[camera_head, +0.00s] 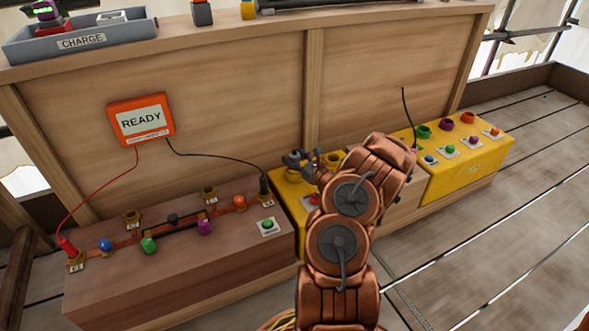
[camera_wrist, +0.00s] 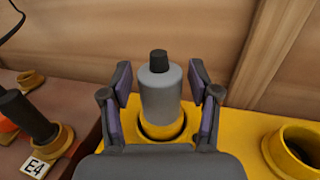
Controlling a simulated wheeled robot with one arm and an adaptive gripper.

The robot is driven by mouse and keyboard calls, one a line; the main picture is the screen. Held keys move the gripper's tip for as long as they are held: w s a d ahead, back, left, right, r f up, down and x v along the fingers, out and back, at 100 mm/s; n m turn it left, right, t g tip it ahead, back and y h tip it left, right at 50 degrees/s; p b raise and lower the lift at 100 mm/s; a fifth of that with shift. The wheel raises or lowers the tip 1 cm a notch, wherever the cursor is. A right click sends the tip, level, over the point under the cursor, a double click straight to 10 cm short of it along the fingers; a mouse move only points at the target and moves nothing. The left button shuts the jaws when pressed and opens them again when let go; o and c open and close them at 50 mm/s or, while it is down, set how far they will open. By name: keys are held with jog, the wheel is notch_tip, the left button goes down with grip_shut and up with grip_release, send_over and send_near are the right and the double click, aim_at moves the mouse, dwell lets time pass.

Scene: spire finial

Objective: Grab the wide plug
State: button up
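A wide grey cylindrical plug (camera_wrist: 160,95) with a small black cap on top stands upright in a yellow ringed socket (camera_wrist: 165,130) in the wrist view. My gripper (camera_wrist: 160,88) has one finger on each side of this plug, with a visible gap on both sides. It is open and holds nothing. In the head view my gripper (camera_head: 308,160) is over the left end of a yellow block (camera_head: 283,185). My arm and gripper hide much of that block there, and I cannot make out the plug clearly.
An empty yellow socket (camera_wrist: 298,148) is just right of the plug. To the left, a black plug (camera_wrist: 28,115) stands in a socket beside an E4 label (camera_wrist: 35,167). A wooden back panel (camera_head: 220,90) rises behind the blocks.

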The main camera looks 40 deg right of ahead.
grip_shut()
jog(key=shift+r, duration=0.15)
